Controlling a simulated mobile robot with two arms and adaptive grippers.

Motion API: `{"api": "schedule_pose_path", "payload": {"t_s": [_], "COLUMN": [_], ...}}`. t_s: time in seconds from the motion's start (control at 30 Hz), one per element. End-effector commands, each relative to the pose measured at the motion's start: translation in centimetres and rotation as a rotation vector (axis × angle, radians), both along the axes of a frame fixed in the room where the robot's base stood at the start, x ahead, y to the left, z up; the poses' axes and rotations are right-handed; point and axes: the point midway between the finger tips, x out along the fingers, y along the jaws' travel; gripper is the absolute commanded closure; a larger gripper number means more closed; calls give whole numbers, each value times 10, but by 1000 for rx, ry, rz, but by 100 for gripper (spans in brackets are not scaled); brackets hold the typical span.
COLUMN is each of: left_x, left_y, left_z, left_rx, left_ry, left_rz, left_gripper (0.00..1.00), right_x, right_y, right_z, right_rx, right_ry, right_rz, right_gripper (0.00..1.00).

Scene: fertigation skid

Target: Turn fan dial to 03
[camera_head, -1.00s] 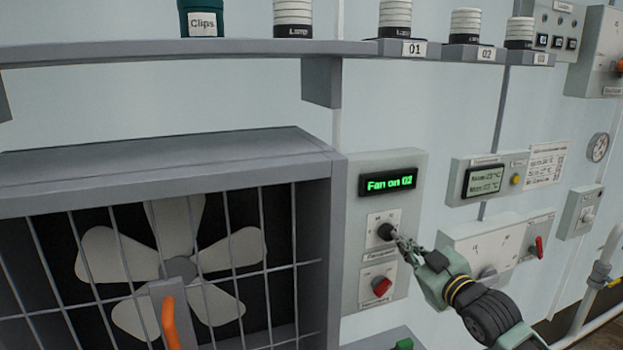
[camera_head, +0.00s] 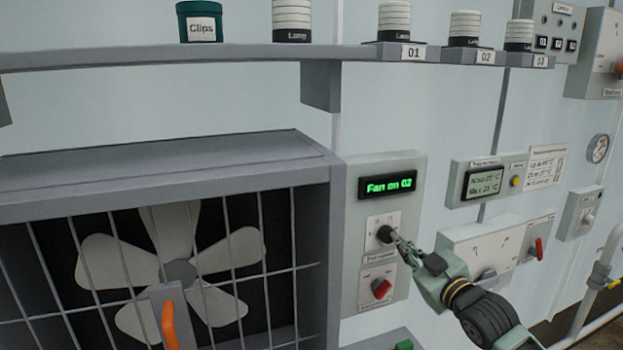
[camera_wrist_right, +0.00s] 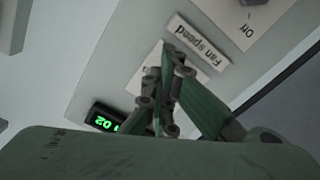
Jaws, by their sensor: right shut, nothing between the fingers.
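The fan dial is a small black knob (camera_head: 384,234) on a white plate of the grey fan control panel (camera_head: 413,166). Above it a green-lit display (camera_head: 387,185) appears to read "Fan on 02", and 02 also shows on the display in the right wrist view (camera_wrist_right: 106,119). My right gripper (camera_head: 397,242) is shut with its fingertips at the right side of the dial; I cannot tell if they touch it. In the right wrist view the gripper (camera_wrist_right: 160,124) covers the dial, beside the "Fan speed" label (camera_wrist_right: 197,42). My left gripper is not in view.
A red switch (camera_head: 381,289) sits just below the dial. A caged fan (camera_head: 180,272) with an orange handle (camera_head: 168,325) stands left. A shelf (camera_head: 200,54) with lamps and a Clips jar (camera_head: 200,24) runs above. Another panel with a red lever (camera_head: 537,249) is to the right.

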Motion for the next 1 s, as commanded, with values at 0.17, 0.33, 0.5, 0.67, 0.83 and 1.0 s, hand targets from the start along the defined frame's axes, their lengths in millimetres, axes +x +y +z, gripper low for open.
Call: {"api": "schedule_pose_path", "payload": {"t_s": [0.17, 0.33, 0.5, 0.67, 0.83, 1.0], "left_x": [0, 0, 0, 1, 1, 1], "left_y": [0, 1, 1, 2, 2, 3], "left_z": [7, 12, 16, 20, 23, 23], "left_rx": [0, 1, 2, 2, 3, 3], "left_ry": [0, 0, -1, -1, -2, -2], "left_rz": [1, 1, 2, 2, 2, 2], "left_gripper": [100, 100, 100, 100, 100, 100], "right_x": [-1, -3, -5, -7, -7, -7], "right_y": [6, 11, 17, 21, 23, 23], "right_z": [4, 0, -5, -7, -8, -7], "right_rx": [7, 6, 5, 5, 4, 4], "right_ry": [-12, -9, -4, -2, -3, -7], "right_rz": [4, 6, 8, 9, 9, 7], "right_gripper": [100, 100, 100, 100, 100, 100]}}
